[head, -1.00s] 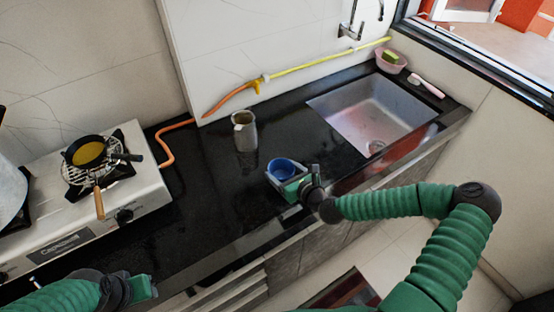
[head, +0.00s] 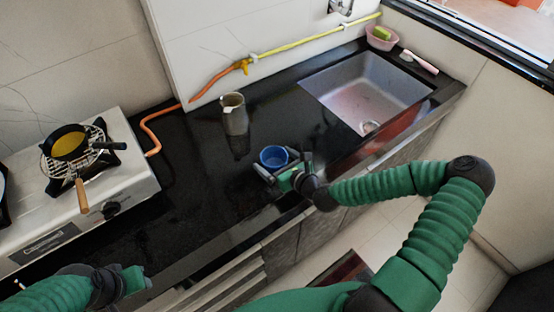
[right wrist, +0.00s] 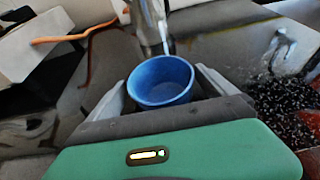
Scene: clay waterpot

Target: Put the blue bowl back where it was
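The small blue bowl (head: 273,158) is upright at the counter's front part, right of and nearer than the grey-brown clay pot (head: 234,114). My right gripper (head: 284,166) is at its near side. Its fingers are spread, one on each side of the bowl. The right wrist view shows the bowl (right wrist: 160,82) between the fingertips, with a gap hard to judge; a metallic vessel (right wrist: 152,28) stands behind it. Whether the bowl's base rests on the counter is hidden. My left gripper (head: 136,280) is at the lower left, away from the bowl; its fingers are unclear.
The black counter (head: 190,200) is clear left of the bowl. A stove (head: 115,185) with a pan (head: 68,143) stands at the left. A sink (head: 365,90) is at the right. An orange hose (head: 150,130) and yellow pipe (head: 320,38) run along the back.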

